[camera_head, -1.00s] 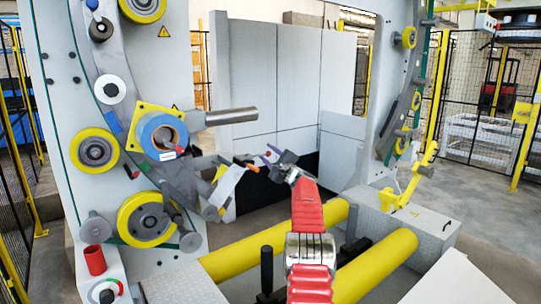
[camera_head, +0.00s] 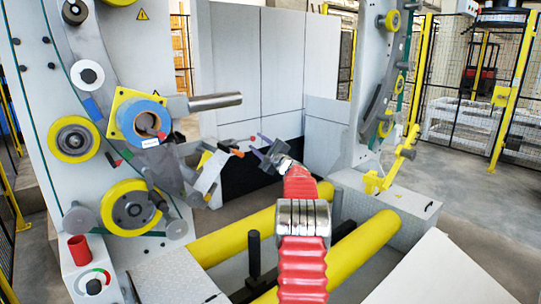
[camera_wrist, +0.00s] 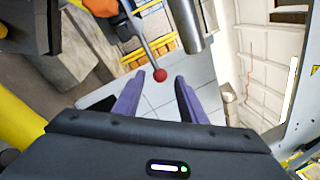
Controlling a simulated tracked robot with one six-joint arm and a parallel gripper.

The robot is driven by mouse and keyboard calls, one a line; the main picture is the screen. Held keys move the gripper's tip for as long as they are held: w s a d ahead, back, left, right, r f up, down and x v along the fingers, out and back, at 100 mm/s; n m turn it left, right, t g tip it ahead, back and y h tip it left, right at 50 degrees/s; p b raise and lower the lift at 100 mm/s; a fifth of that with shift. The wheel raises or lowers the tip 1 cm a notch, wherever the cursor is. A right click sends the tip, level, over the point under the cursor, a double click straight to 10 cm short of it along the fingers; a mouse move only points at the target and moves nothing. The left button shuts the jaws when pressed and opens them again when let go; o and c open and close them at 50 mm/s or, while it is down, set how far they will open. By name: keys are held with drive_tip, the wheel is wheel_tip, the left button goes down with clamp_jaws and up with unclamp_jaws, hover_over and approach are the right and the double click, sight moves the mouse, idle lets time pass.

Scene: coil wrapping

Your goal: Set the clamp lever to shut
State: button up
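The clamp lever (camera_wrist: 149,48) is a thin grey rod with a red ball knob (camera_wrist: 160,75) at its end. In the wrist view it comes down from an orange part (camera_wrist: 103,6) at top left. My gripper (camera_wrist: 158,77) is open, its two purple fingers apart, one on each side of the knob. The knob appears in line with the gap between the fingertips; contact cannot be told. In the head view my gripper (camera_head: 263,149) is at the end of my red-sleeved arm, just right of a small orange part (camera_head: 237,153). The lever is too small there to make out clearly.
A metal bar (camera_head: 215,102) juts right from the machine above; it also shows close in the wrist view (camera_wrist: 190,28). A blue roll (camera_head: 142,123) and yellow wheels (camera_head: 130,206) are at left. Yellow rollers (camera_head: 347,250) lie below my arm.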

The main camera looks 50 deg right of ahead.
drive_tip(key=v, duration=0.9)
drive_tip(key=shift+s, duration=0.25)
idle(0.6)
